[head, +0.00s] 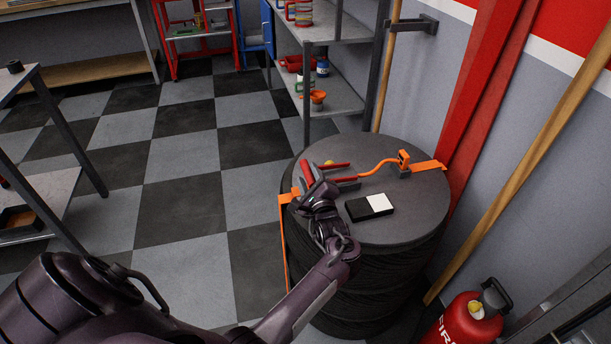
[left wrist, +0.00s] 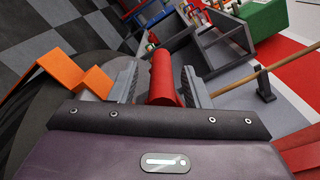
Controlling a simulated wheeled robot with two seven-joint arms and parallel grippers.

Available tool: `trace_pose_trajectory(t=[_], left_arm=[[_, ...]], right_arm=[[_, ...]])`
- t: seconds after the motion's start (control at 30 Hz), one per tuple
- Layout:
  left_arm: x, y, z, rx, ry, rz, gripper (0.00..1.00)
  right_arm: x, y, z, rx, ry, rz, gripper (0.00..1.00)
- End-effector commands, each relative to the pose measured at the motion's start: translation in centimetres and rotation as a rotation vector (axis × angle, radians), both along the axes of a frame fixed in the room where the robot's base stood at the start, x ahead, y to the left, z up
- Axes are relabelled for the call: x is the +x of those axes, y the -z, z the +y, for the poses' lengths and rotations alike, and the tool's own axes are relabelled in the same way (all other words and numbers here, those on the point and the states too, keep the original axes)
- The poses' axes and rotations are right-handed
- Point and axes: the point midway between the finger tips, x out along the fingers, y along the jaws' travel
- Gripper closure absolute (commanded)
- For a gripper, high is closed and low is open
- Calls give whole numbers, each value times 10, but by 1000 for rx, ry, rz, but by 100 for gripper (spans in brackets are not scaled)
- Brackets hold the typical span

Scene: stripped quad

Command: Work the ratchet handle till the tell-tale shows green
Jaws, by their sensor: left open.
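A ratchet with a red handle (head: 338,165) lies on the round grey top (head: 420,215) of a tyre stack. An orange strap (head: 375,167) runs from it to the right rim. My left gripper (head: 308,182) is over the ratchet's left end. In the left wrist view the red handle (left wrist: 163,76) stands between the two grey fingers, which are open with a gap visible on each side. A black box with a white face (head: 378,204) lies in front; I cannot tell if it is the tell-tale. A small yellow spot (head: 328,162) shows behind the handle. My right gripper is out of view.
A red fire extinguisher (head: 470,320) stands at lower right. A wooden pole (head: 530,165) leans by the wall. Grey shelves (head: 340,98) with several items stand behind the stack. A bench (head: 50,185) is at left. The checkered floor (head: 180,170) between is clear.

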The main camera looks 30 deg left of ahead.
Motion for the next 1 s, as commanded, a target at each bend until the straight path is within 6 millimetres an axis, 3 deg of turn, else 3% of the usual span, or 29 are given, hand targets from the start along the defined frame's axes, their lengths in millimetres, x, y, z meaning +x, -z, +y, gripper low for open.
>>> trace_pose_trajectory(t=[0.27, 0.6, 0.93, 1.0], left_arm=[[0, 0, 0, -1, 0, -1, 58], [0, 0, 0, 0, 1, -1, 100], [-1, -3, 0, 4, 1, 3, 100], [-3, -5, 0, 9, 1, 9, 100]], right_arm=[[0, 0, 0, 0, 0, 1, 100], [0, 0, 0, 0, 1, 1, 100], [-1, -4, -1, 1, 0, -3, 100], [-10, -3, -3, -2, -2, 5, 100]])
